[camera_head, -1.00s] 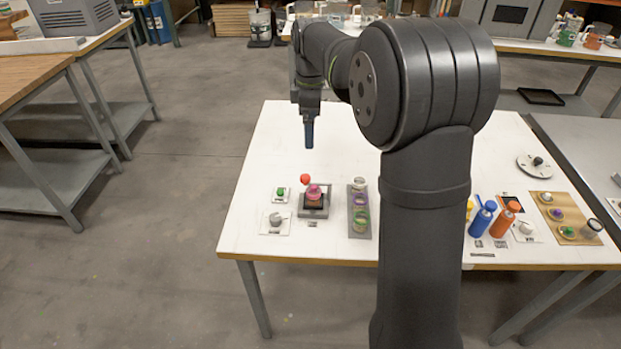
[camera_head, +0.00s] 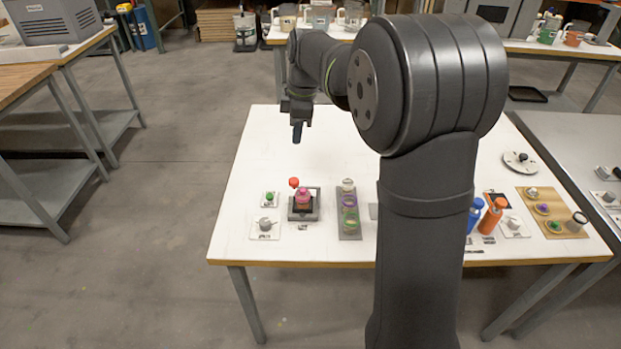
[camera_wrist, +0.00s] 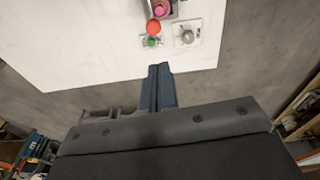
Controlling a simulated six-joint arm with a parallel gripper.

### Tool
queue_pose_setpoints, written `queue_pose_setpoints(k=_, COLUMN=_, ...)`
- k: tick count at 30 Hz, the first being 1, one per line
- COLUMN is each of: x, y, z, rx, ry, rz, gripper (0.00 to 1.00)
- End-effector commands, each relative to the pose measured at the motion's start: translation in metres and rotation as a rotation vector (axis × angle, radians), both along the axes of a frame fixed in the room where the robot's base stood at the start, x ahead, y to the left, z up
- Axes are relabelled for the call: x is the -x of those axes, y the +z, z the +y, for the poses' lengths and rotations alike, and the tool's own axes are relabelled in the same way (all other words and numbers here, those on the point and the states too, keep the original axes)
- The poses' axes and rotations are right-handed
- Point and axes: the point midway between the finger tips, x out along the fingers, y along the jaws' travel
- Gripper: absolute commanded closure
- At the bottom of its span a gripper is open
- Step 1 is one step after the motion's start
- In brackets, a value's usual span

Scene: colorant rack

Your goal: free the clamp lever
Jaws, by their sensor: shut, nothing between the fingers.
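The clamp lever shows as a red ball knob (camera_head: 294,183) at the back left of a dark grey square fixture (camera_head: 304,216). A pink-capped bottle (camera_head: 304,198) stands in the fixture. In the wrist view the red knob (camera_wrist: 153,27) is near the top, beside the pink cap (camera_wrist: 162,11). The lever's arm is too small to make out. My gripper (camera_head: 297,140) points down above the table, behind the knob and apart from it. Its blue fingers (camera_wrist: 159,70) are together and empty. They touch nothing.
A green button (camera_head: 269,198) and a grey dial (camera_head: 265,224) sit left of the fixture. A rack of coloured jars (camera_head: 349,225) stands to its right. The white table's (camera_head: 250,165) back left is clear.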

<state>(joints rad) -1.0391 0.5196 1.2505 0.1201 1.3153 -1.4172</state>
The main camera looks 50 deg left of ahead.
Motion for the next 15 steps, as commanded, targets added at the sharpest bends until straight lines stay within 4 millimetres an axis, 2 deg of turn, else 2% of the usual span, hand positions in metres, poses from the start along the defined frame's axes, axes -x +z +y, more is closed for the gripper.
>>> queue_pose_setpoints(k=7, x=0.021, y=-0.034, z=-0.033, rx=-0.236, ry=0.072, rz=0.092, gripper=1.00)
queue_pose_setpoints(k=15, x=0.031, y=-0.063, z=-0.076, rx=-0.454, ry=0.040, rz=0.058, gripper=1.00)
